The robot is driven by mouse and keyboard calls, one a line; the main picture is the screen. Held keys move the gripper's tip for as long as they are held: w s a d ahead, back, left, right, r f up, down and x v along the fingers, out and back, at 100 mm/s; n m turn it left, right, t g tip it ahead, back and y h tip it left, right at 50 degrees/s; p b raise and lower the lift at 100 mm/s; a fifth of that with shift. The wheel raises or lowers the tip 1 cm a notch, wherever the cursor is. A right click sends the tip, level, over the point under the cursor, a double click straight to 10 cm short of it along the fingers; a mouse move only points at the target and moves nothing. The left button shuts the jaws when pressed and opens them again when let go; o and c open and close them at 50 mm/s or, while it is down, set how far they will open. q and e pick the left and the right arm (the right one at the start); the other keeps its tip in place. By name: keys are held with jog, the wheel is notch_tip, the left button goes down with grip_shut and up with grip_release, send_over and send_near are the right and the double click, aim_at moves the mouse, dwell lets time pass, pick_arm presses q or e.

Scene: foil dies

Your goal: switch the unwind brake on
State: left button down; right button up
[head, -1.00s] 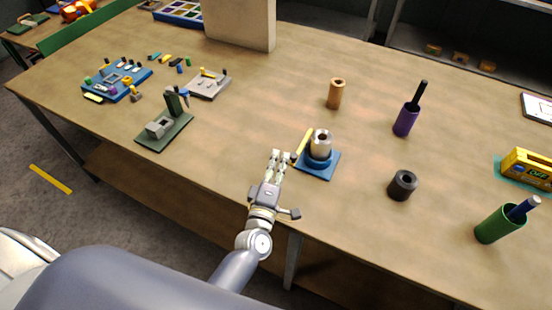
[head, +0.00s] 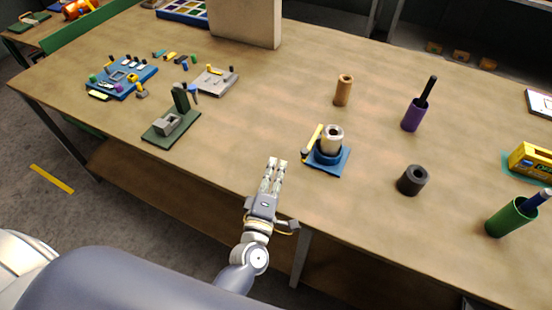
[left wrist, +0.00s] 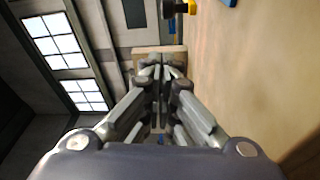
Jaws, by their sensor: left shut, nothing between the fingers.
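A blue base (head: 334,168) near the front edge of the table carries a blue collar with a silver-grey roll (head: 332,138) standing upright in it. A yellow lever (head: 314,139) with a dark lower end stands slanted at the left side of this base; I take it for the unwind brake, but no on or off mark can be read. My left gripper (head: 277,162) is shut and empty, left of the lever and apart from it, over the table's front edge. Its closed fingers also show in the left wrist view (left wrist: 161,72). My right gripper is not in view.
A dark ring (head: 412,180), a purple holder (head: 412,116), a copper-coloured roll (head: 343,90) and a green cup (head: 510,217) stand to the right. A green fixture (head: 172,125) and a blue tray (head: 134,84) lie left. The table between fixture and base is clear.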

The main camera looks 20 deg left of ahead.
pick_arm(q)
jog(key=s, duration=0.1)
jog(key=s+d, duration=0.1)
jog(key=s+d+b, duration=0.1)
jog(key=s, duration=0.1)
jog(key=shift+s+f, duration=0.1)
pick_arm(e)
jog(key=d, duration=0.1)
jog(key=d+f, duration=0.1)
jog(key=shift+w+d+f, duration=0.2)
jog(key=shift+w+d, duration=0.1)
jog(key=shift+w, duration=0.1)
